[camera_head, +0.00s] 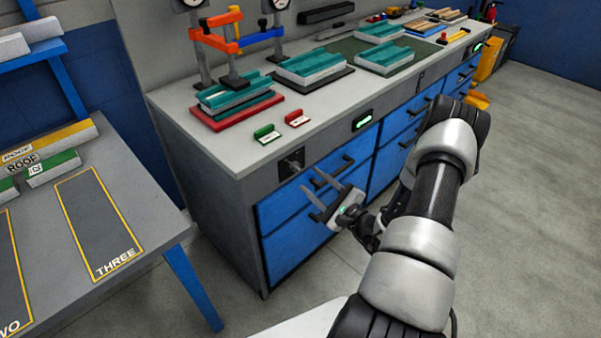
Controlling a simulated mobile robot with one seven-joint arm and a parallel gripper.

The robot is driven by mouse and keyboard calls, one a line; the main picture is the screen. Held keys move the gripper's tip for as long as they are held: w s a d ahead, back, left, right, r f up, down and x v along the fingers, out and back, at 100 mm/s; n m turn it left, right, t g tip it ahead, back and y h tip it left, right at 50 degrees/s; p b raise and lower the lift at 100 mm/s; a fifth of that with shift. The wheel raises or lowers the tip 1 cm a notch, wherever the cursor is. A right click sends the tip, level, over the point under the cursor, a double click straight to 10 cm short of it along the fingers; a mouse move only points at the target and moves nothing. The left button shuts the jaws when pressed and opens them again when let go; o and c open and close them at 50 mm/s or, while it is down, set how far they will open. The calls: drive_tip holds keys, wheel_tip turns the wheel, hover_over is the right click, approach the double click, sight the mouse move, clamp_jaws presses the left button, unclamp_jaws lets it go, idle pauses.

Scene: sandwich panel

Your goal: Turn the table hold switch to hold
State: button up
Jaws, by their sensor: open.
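A black rotary switch (291,163) sits on a dark square plate on the front edge of the blue workbench, near its left corner. I take it to be the table hold switch; its marks are too small to read, so I cannot tell its setting. My gripper (311,181) is in front of the bench's upper left drawer, below and slightly right of the switch. Its two fingers are apart, pointing up and left towards the bench, with nothing between them. The gripper appears apart from the switch.
The grey benchtop (335,107) holds teal-topped panels, clamps, and small green and red tagged blocks. A green-lit display (362,121) is on the front edge right of the switch. A drawer handle (333,172) juts out near my gripper. A marked table (98,221) stands left.

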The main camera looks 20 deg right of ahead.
sight(300, 171)
drive_tip(key=x, duration=0.6)
drive_tip(key=shift+w+a, duration=0.1)
drive_tip(key=shift+w, duration=0.2)
drive_tip(key=c, duration=1)
